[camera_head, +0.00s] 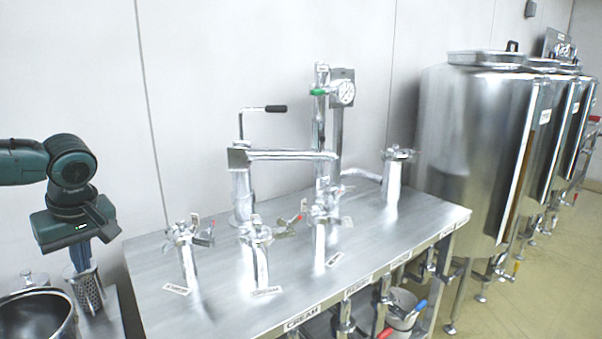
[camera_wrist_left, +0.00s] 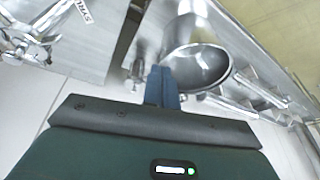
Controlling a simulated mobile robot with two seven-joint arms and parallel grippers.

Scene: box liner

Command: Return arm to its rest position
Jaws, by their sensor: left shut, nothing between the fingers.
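My left arm comes in from the left edge of the head view, dark green, with its wrist bent down. My left gripper (camera_head: 80,262) points downward at the far left, over or just at a perforated metal cup (camera_head: 88,290). I cannot tell from the head view whether the fingertips are inside the cup. In the left wrist view its blue fingers (camera_wrist_left: 161,88) are together with nothing between them, and a steel bowl shows beyond them (camera_wrist_left: 196,66). My right gripper is not in view.
A steel table (camera_head: 350,235) with several upright valve pipes fills the middle, right of my left gripper. A steel pot (camera_head: 40,315) stands at the lower left. Large steel tanks (camera_head: 470,150) stand at the right. A pale wall (camera_head: 270,60) is behind.

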